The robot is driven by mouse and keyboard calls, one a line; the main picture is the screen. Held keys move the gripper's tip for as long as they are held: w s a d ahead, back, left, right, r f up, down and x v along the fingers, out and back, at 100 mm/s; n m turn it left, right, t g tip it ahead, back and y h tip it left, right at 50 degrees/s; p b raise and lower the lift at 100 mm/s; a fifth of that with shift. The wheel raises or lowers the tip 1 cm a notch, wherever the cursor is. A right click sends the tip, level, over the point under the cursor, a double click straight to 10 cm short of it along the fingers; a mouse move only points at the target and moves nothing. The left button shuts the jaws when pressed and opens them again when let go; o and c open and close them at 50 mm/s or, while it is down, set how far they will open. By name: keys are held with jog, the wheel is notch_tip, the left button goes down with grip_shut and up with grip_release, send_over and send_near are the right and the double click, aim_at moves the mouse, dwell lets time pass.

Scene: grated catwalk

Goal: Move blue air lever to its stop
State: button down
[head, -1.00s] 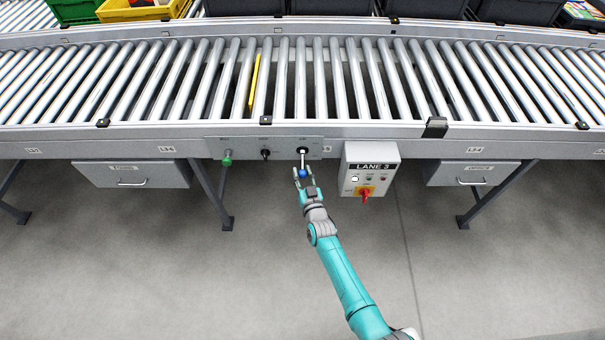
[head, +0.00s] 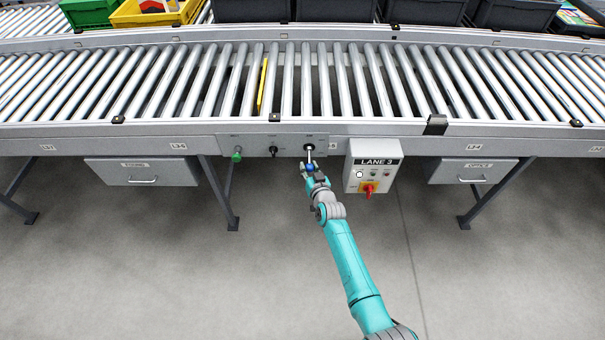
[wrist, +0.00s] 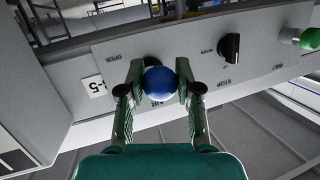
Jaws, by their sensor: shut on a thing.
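The blue air lever shows as a blue ball knob (wrist: 159,83) in the wrist view, on a grey control panel with an "OPEN" label. In the head view the same blue knob (head: 310,167) sits at the end of a short pale shaft (head: 309,154) that hangs down from the panel. My gripper (head: 309,170) reaches it from below. In the wrist view my gripper (wrist: 159,88) is shut on the knob, with one finger on each side. The shaft is hidden behind the knob in the wrist view.
The LANE 3 box (head: 373,166) with a red switch stands just right of the lever. A black knob (head: 273,150) and a green knob (head: 237,155) are to its left. The roller conveyor (head: 300,80) is above. The floor below is clear.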

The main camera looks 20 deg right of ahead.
aim_at(310, 165)
jog(key=shift+r+g, duration=0.4)
jog(key=shift+r, duration=0.15)
jog(key=shift+w+r+m+g, duration=0.1)
jog(key=shift+r+m+g, duration=0.3)
jog(key=shift+r+g, duration=0.65)
jog(key=shift+w+r+m+g+y, duration=0.15)
jog(key=shift+r+g+y, duration=0.25)
jog(key=shift+g, duration=0.6)
jog(key=shift+w+r+m+g+y, duration=0.15)
jog(key=shift+r+g, duration=0.3)
jog(key=shift+g, duration=0.5)
jog(key=shift+s, duration=0.1)
jog(key=c, duration=0.8)
grip_release()
jog(key=shift+s+d, duration=0.1)
jog(key=shift+s, duration=0.05)
jog(key=v, duration=1.1)
jog(key=shift+s+d+r, duration=0.1)
jog(key=shift+s+r, duration=0.1)
jog(key=shift+r, duration=0.2)
